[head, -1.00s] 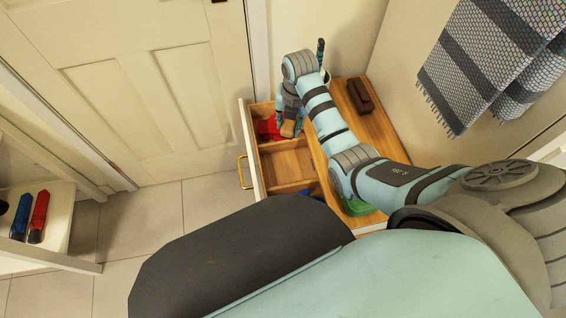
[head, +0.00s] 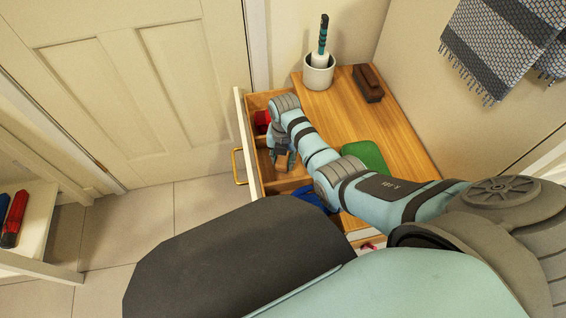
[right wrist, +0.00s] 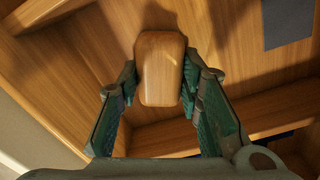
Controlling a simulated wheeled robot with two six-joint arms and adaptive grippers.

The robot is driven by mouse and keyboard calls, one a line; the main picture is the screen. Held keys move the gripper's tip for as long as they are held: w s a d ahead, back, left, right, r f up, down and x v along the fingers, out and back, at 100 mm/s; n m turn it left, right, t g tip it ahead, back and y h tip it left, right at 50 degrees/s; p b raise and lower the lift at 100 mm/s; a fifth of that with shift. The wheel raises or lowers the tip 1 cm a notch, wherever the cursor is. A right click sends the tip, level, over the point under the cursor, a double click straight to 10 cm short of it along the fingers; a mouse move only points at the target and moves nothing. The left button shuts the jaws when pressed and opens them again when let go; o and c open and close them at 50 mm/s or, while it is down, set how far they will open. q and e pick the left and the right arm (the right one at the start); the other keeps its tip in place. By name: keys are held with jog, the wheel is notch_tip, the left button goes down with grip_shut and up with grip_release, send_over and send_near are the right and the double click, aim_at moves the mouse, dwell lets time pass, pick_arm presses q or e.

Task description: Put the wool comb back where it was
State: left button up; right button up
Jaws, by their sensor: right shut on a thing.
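The wool comb, a rounded tan wooden block (right wrist: 160,68), is between the fingers of my right gripper (right wrist: 158,90) in the right wrist view; its underside is hidden. In the head view, my right gripper (head: 281,153) points down into the open drawer (head: 242,145), holding the comb (head: 282,163) at the middle compartment. Bare wooden drawer floor and divider walls surround the comb in the wrist view. I cannot tell whether it touches the floor. My left gripper is not in view.
A red item (head: 262,119) lies in the drawer's far compartment and a blue item (head: 318,196) in the near one. On the cabinet top (head: 330,105) are a white pot (head: 318,72) with a handled brush, a dark brown brush (head: 368,83) and a green item (head: 364,156).

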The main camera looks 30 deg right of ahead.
aim_at(283, 159)
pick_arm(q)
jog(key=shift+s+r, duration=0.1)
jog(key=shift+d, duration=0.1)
pick_arm(e)
jog(key=o, duration=1.1)
jog(key=shift+r, duration=0.1)
notch_tip(283, 159, up, 5)
jog(key=p, duration=0.4)
jog(key=shift+r, duration=0.15)
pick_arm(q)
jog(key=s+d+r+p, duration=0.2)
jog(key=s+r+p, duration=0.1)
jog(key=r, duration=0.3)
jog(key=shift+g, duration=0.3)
pick_arm(e)
notch_tip(283, 159, up, 7)
jog(key=shift+s+d+f, duration=0.1)
jog(key=shift+f, duration=0.05)
